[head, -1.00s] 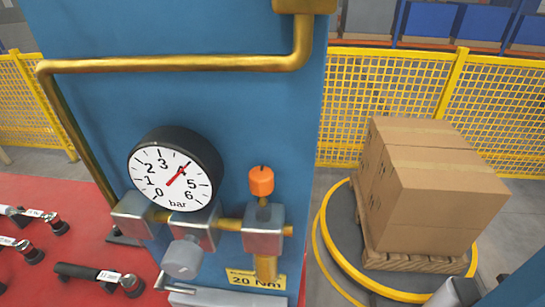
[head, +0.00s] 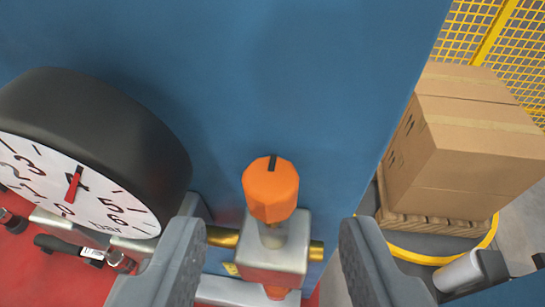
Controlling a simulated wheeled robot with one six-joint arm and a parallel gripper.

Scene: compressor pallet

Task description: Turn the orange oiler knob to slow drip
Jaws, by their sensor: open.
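The orange oiler knob (head: 271,190) sits on a short stem above a silver block (head: 272,250) on the brass pipe, in the middle of the head view. A black mark on the knob's top points toward the top of the picture. My gripper (head: 270,232) is open. Its two grey fingers stand left and right of the knob and block, with clear gaps on both sides. The fingers do not touch the knob.
A large black pressure gauge (head: 110,140) stands close at the left, by the left finger. The blue panel (head: 300,80) is behind the knob. Cardboard boxes (head: 470,150) on a pallet stand at the right, before a yellow mesh fence (head: 468,35).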

